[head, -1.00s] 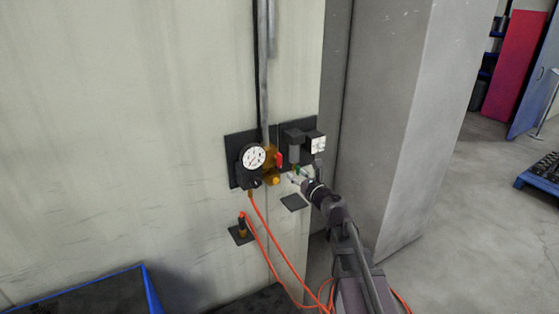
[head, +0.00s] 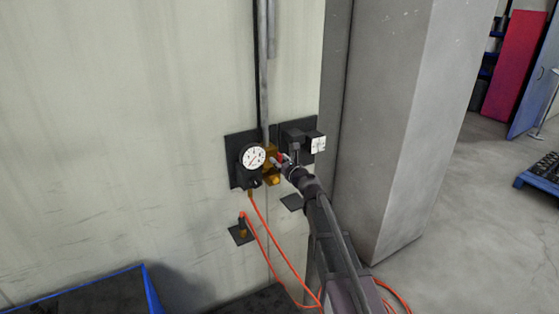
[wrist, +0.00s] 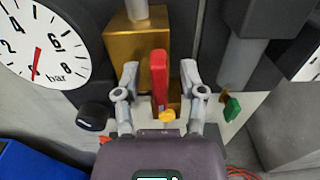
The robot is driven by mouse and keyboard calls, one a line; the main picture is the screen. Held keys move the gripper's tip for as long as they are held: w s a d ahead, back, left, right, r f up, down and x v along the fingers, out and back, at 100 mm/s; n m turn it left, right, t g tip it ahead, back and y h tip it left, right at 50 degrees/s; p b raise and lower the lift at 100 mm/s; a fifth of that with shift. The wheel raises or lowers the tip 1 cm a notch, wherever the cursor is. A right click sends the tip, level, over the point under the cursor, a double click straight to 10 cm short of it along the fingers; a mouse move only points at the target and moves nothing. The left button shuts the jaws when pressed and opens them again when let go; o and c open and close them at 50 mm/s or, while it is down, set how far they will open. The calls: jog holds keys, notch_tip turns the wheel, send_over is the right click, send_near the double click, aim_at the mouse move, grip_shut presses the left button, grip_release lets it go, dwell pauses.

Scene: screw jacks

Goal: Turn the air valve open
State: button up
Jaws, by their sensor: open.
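The air valve has a red lever handle (wrist: 159,75) on a brass body (wrist: 137,45) fixed to the wall panel. In the wrist view the handle points up and stands between the two open grey fingers of my gripper (wrist: 159,85), with a gap on each side. In the head view my gripper (head: 284,161) reaches the valve from the right, and the red handle (head: 281,156) is partly hidden. The pressure gauge (head: 253,157) is left of the valve; in the wrist view its needle points near the bottom of the dial.
A black knob (wrist: 92,116) is left of my gripper and a green part (wrist: 232,108) is right of it. Orange hoses (head: 275,250) hang below the panel. A grey pillar (head: 400,120) stands at the right. A blue-edged bin (head: 152,290) is at the lower left.

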grip_shut()
jog(key=shift+n, duration=0.4)
jog(key=n, duration=0.3)
jog(key=shift+a+n, duration=0.1)
jog(key=shift+n, duration=0.2)
jog(key=n, duration=0.4)
jog(key=shift+a, duration=0.1)
jog(key=n, duration=0.5)
jog(key=shift+s+f, duration=0.1)
jog(key=shift+f, duration=0.05)
jog(key=n, duration=0.4)
jog(key=shift+f+n+b, duration=0.1)
jog(key=shift+n+b, duration=0.2)
